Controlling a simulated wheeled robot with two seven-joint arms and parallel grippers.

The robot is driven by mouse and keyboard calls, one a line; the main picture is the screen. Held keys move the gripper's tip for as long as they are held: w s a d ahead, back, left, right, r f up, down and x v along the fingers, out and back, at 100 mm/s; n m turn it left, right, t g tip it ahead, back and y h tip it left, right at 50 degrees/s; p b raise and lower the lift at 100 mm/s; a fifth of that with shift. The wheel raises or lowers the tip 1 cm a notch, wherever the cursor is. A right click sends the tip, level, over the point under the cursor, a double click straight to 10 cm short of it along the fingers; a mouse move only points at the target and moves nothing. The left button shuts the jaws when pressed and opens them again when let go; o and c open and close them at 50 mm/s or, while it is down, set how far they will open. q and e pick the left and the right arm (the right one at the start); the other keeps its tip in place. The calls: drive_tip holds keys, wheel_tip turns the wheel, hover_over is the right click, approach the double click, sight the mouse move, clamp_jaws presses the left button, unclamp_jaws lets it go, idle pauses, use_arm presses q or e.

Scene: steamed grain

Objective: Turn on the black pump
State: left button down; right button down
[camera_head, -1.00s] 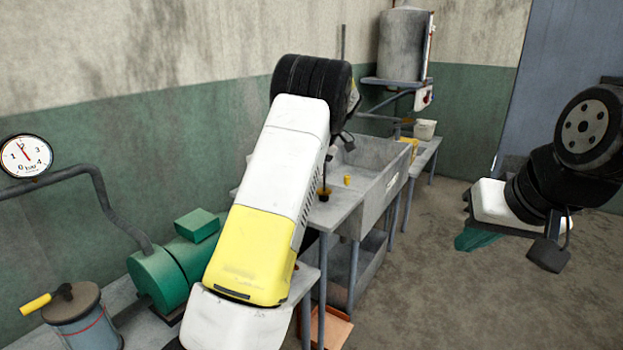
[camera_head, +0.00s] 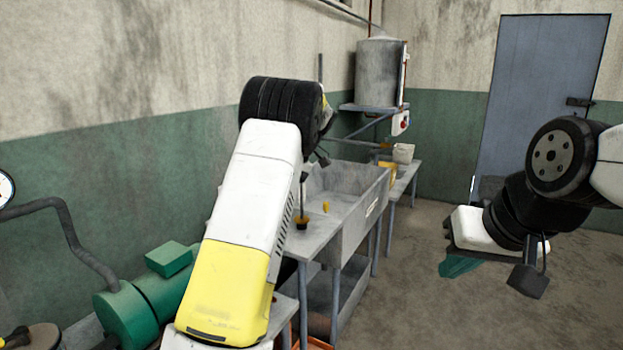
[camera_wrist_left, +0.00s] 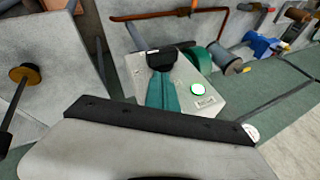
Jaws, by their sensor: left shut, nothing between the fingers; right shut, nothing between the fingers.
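My left gripper (camera_wrist_left: 163,85) is shut and empty in the left wrist view, with teal fingers and a dark tip. It is over a light grey box (camera_wrist_left: 182,75); I cannot tell whether it touches it. The box carries a round white button with a green rim (camera_wrist_left: 198,89), just right of the fingers. My arm hides the left gripper in the head view. My right gripper (camera_head: 460,266) is shut and empty at the right, over bare floor. No black pump can be made out; a green motor-like unit (camera_head: 145,300) stands at the lower left.
A grey sink bench (camera_head: 345,235) runs along the wall beyond my left arm. A blue-grey door (camera_head: 545,95) is at the back. The floor at the right is clear.

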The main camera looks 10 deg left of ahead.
use_arm(q)
drive_tip(key=w+d+r, duration=0.5)
drive_tip(key=w, duration=0.1)
drive_tip(key=shift+d+r, duration=0.25)
drive_tip(key=shift+d, duration=0.05)
drive_tip(key=shift+r, duration=0.1)
idle(0.3)
drive_tip(key=s+a+r+m+t+h, duration=0.2)
drive_tip(key=s+r+m+h, duration=0.15)
drive_tip(key=s, duration=0.35)
drive_tip(key=s+a+r+m+t+h, duration=0.2)
drive_tip(key=s+r, duration=0.2)
drive_tip(key=s, duration=0.3)
drive_tip(key=s+d+f+m+t, duration=0.1)
drive_tip(key=s+d+f+m, duration=0.1)
drive_tip(key=s, duration=0.5)
drive_tip(key=s+d+f+m+t+h, duration=0.1)
drive_tip(key=s+d+f+m+t, duration=0.1)
drive_tip(key=s, duration=0.6)
drive_tip(key=s+d+f+m+t+h, duration=0.1)
drive_tip(key=s+d+f+m, duration=0.1)
drive_tip(key=s, duration=0.5)
wheel_tip(320, 180, down, 2)
drive_tip(key=shift+s+d+f+t, duration=0.3)
drive_tip(key=shift+d+t, duration=0.1)
drive_tip(key=shift+d, duration=0.3)
